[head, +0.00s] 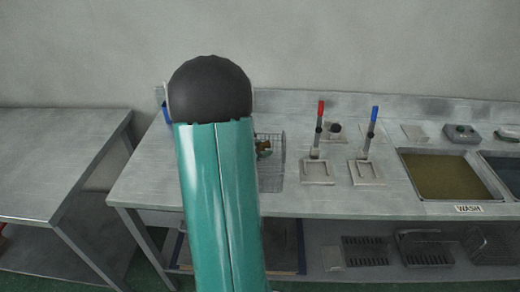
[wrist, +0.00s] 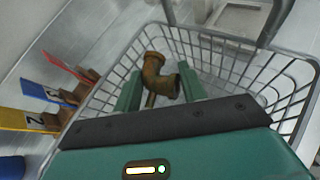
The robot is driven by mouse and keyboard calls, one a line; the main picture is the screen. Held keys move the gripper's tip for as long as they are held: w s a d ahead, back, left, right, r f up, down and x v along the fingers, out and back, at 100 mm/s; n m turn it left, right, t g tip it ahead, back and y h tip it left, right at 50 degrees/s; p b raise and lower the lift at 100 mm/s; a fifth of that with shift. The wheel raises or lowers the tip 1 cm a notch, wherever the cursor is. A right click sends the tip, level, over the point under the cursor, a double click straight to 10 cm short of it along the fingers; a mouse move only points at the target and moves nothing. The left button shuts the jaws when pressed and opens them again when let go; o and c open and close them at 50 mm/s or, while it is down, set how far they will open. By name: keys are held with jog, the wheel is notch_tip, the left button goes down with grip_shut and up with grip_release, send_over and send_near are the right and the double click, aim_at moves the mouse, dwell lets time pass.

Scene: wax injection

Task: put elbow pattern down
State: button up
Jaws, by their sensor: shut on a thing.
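The elbow pattern (wrist: 154,72) is a brown, bent pipe piece with flanged ends, seen between the two green fingers of my gripper (wrist: 160,76) in the wrist view. My gripper is shut on it. The pattern is over or inside a wire basket (wrist: 222,62); I cannot tell whether it touches the basket's floor. In the head view, a small brownish part of the pattern (head: 264,148) shows beside my arm at the basket (head: 271,178), and my arm hides my gripper and the basket's left part.
A wash basin (head: 447,178) is farther right.

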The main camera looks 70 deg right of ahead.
jog(key=shift+f, duration=0.3)
jog(key=shift+f, duration=0.35)
jog(key=shift+f, duration=0.1)
jog(key=o, duration=0.9)
jog(key=shift+f, duration=0.1)
jog(key=shift+o, duration=0.2)
jog(key=shift+s+a, duration=0.1)
jog(key=shift+f, duration=0.1)
jog(key=shift+r, duration=0.35)
jog(key=v, duration=1.2)
jog(key=shift+r, duration=0.5)
